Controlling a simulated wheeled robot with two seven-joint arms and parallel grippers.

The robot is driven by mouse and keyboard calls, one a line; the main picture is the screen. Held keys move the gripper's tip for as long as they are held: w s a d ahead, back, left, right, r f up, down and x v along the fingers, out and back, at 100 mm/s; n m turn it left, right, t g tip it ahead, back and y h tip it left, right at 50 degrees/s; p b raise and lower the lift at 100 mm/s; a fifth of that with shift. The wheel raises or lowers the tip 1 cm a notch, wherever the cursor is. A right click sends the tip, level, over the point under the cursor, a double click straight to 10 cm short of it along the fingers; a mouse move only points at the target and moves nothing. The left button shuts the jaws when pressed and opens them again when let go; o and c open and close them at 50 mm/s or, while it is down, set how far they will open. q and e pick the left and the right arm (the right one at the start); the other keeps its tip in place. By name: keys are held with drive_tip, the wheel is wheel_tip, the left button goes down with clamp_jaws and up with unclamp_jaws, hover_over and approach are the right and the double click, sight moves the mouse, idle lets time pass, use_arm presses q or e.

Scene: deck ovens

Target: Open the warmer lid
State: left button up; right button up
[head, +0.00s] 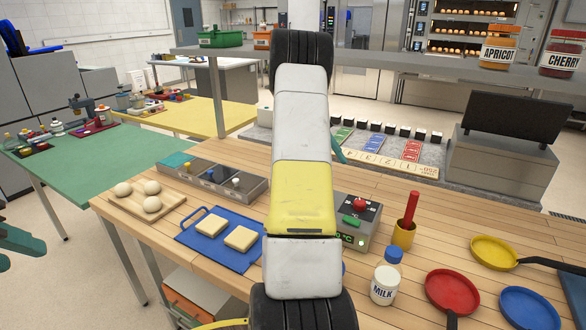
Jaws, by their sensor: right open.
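A steel box (492,172), which looks like the warmer, stands at the right behind the wooden counter. A dark flat panel (515,118), apparently its lid, stands raised and tilted above the box. The box's inside is hidden. My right gripper (338,152) shows only as a teal fingertip beside the large arm in the middle. It is open, left of the box and apart from it; the rest is hidden behind the arm. My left gripper (20,242) is cut off at the left edge, far from the box. Its jaw gap is not clear.
The wooden counter carries a board with buns (152,203), a blue tray (190,240) with bread slices, a control box (357,222), a milk bottle (384,286) and pans (452,292). Jars (498,48) stand on the shelf above. A patterned mat (385,148) lies left of the box.

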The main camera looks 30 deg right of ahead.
drive_tip(key=s+a, duration=0.5)
drive_tip(key=a, duration=0.2)
drive_tip(key=shift+s+r, duration=0.25)
drive_tip(key=shift+r, duration=0.05)
drive_tip(key=s+a+r+m+t+y, duration=0.1)
drive_tip(key=a+r+m+t, duration=0.2)
drive_tip(key=a+m+t, duration=0.2)
drive_tip(key=s+a+r+m+t+y, duration=0.2)
drive_tip(key=a+m+t, duration=0.3)
drive_tip(key=a+m, duration=0.6)
drive_tip(key=s+a+r+m+t+y, duration=0.1)
drive_tip(key=a+r+m+t, duration=0.3)
drive_tip(key=a, duration=1)
drive_tip(key=s+m+t, duration=0.1)
drive_tip(key=m, duration=0.2)
drive_tip(key=shift+a+r+m, duration=0.2)
drive_tip(key=shift+m, duration=0.2)
drive_tip(key=shift+f, duration=0.1)
